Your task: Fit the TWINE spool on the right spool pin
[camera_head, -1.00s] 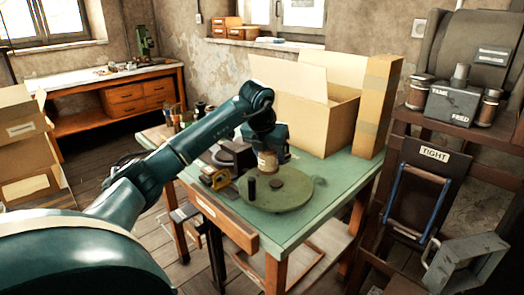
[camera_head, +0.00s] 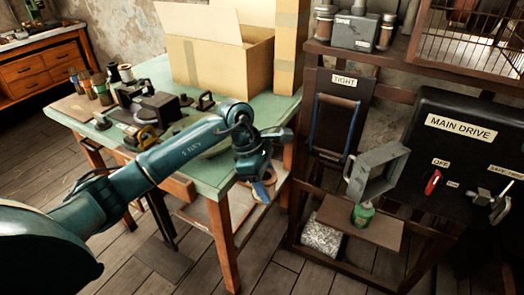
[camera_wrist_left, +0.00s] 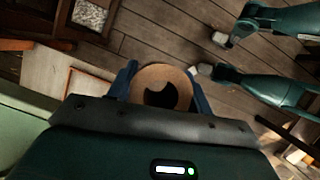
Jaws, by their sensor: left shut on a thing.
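My left gripper (camera_head: 262,181) is shut on a tan spool (camera_head: 264,191), held in the air by the table's right front edge. In the left wrist view the spool (camera_wrist_left: 148,76) shows end-on as a round tan rim with a dark hole, between blue fingers. Its label cannot be read. A grey feed box (camera_head: 356,30) stands on the rack's upper shelf, with a left post (camera_head: 325,23) and a right post (camera_head: 387,31) beside it. I cannot tell whether these are bare pins or carry spools. My right gripper is not in view.
The green table (camera_head: 215,110) holds a cardboard box (camera_head: 222,60), several spools and tools. Right of it, the rack carries a TIGHT panel (camera_head: 340,115), a tilted grey frame (camera_head: 377,171) and a lower shelf (camera_head: 375,232) with a green can. A MAIN DRIVE panel (camera_head: 465,150) stands farther right.

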